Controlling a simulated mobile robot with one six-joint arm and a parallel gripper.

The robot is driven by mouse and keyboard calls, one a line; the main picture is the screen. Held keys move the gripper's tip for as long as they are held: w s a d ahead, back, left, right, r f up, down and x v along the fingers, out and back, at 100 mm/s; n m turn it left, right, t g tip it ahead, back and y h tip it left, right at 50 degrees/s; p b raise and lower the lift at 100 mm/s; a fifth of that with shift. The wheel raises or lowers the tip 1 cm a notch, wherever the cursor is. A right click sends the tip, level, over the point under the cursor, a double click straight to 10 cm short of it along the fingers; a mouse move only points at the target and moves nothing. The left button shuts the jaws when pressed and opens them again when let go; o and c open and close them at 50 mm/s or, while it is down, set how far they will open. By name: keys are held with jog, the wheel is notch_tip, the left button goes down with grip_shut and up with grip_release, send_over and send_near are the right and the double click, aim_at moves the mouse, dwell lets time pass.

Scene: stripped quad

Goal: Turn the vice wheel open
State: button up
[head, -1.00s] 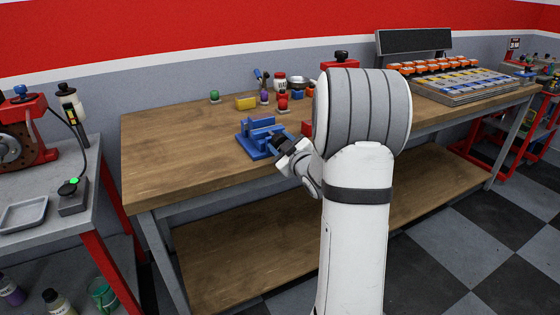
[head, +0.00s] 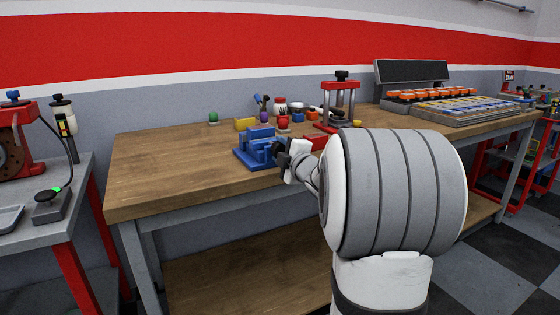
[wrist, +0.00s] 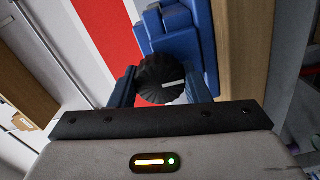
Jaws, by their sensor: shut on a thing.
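The blue vice (head: 258,148) stands on the wooden workbench, left of my arm in the head view. It also fills the top middle of the wrist view (wrist: 185,45). Its wheel is a dark, ribbed round knob (wrist: 162,78) with a light mark on its face, on the side toward my gripper. My gripper (wrist: 160,88) is shut on the wheel, with one finger at each side of it. In the head view my gripper (head: 282,152) reaches the vice's right side, and the wheel is mostly hidden there.
A red press (head: 340,100) stands on the workbench (head: 160,180) behind my arm. The bench left of the vice is clear. A grey side table (head: 50,235) stands at the left.

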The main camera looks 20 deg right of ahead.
jog(key=shift+n, duration=0.3)
jog(key=o, duration=1)
jog(key=s, duration=0.8)
jog(key=shift+p, duration=0.4)
jog(key=shift+w+d, duration=0.1)
